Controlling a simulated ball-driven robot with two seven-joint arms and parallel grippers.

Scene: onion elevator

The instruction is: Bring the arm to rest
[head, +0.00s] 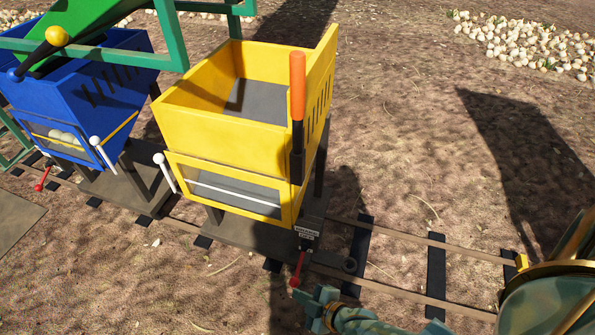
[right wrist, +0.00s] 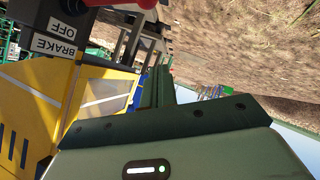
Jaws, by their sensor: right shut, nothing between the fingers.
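My right gripper (head: 322,295) is shut and empty at the lower middle of the head view. It is beside the red-tipped brake lever (head: 297,270) of the yellow wagon (head: 208,131); whether they touch I cannot tell. In the right wrist view my green gripper (right wrist: 165,88) points toward the yellow wagon (right wrist: 35,95), whose brake label (right wrist: 58,45) is close by. The lever's red end (right wrist: 138,3) is cut off by the top edge. My left gripper is not in view.
The wagon stands on rails (head: 430,240) with dark sleepers. An orange-handled lever (head: 297,88) rises at its near corner. A blue wagon (head: 95,95) under a green frame (head: 175,40) stands to the left. Onions (head: 520,45) lie at the back right.

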